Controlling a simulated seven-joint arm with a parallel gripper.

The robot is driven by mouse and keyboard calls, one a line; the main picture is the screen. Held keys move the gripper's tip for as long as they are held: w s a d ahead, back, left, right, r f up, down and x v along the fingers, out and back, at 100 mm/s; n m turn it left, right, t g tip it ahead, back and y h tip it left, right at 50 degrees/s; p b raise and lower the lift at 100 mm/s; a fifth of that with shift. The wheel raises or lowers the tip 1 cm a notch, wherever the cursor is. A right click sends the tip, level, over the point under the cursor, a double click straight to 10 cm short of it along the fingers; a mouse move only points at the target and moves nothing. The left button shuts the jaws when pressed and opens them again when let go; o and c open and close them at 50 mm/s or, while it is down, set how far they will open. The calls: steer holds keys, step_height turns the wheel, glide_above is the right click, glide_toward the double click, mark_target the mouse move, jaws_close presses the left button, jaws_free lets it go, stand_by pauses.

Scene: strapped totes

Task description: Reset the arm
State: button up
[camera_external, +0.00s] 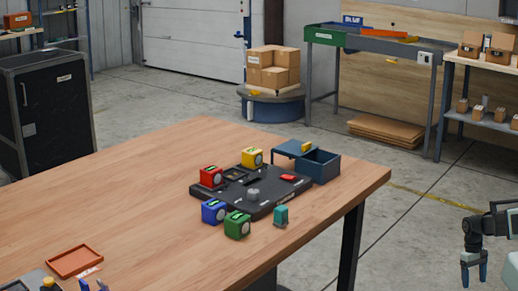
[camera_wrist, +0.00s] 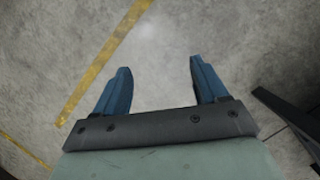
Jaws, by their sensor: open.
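My gripper (camera_external: 474,271) hangs at the right edge of the external view, off the table and over the concrete floor. Its blue fingers point down. In the wrist view my gripper (camera_wrist: 160,87) is open, with two blue fingers wide apart and only bare floor between them. It holds nothing. Most of my arm is cut off by the right edge of the external view.
A wooden table (camera_external: 130,190) bears a black board (camera_external: 235,205) with red, yellow, blue and green blocks on and around it. A dark blue open box (camera_external: 320,166) and a teal block (camera_external: 281,215) are close by. An orange tray (camera_external: 75,261) lies front left. Floor surrounds my gripper.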

steer(key=s+d+f+g, duration=0.1)
steer(key=s+d+f, duration=0.1)
steer(key=s, duration=1)
steer(key=s+d+f+m+g+y, duration=0.1)
steer(key=s+f, duration=0.4)
steer(key=s, duration=0.7)
steer(key=shift+s+d+f+g, duration=0.15)
steer(key=shift+s+d+g, duration=0.3)
steer(key=shift+d, duration=0.4)
